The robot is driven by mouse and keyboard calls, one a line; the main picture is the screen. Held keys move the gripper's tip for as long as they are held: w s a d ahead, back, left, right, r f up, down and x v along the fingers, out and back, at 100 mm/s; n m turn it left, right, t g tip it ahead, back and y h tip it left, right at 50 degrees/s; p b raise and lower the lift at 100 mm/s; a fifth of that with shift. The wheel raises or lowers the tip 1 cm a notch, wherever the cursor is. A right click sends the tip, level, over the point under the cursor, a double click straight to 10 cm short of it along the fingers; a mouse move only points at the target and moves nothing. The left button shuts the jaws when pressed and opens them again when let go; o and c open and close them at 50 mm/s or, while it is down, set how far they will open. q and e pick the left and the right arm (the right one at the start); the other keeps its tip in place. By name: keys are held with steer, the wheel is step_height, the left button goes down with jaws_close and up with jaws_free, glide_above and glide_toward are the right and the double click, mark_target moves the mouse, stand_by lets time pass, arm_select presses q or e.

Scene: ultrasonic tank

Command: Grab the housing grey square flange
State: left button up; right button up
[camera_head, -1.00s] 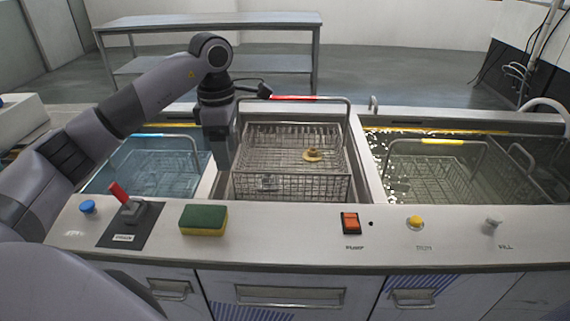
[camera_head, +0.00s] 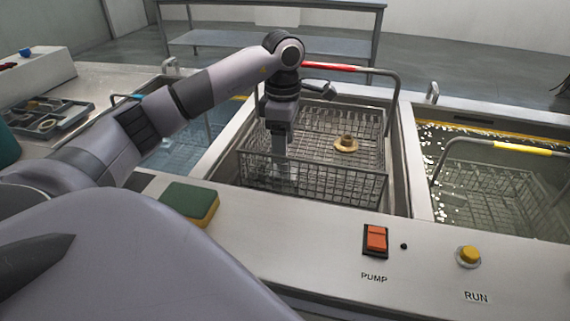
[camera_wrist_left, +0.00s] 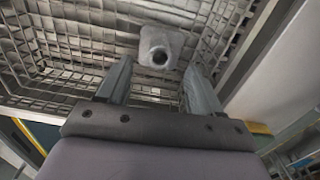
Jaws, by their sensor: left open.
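The housing grey square flange (camera_wrist_left: 161,46) is a grey blocky part with a dark round hole. It lies on the mesh floor of the middle wire basket (camera_head: 340,185). In the left wrist view it sits just beyond the fingertips, roughly between them, with no clear contact. My left gripper (camera_wrist_left: 157,66) is open and empty, its two fingers apart. In the head view my left gripper (camera_head: 279,158) points down into the basket's near left part, and the housing is hard to make out there behind the gripper and front mesh. My right gripper is not in view.
A tan round flanged part (camera_head: 346,145) lies in the same basket, to the right. The basket's handle with a red grip (camera_head: 335,67) arches over its back. A green and yellow sponge (camera_head: 190,203) lies on the front ledge. A water-filled tank (camera_head: 500,185) is at right.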

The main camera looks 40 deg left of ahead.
arm_select(q)
step_height(320, 180, down, 4)
steer(key=shift+r, duration=0.15)
jaws_close()
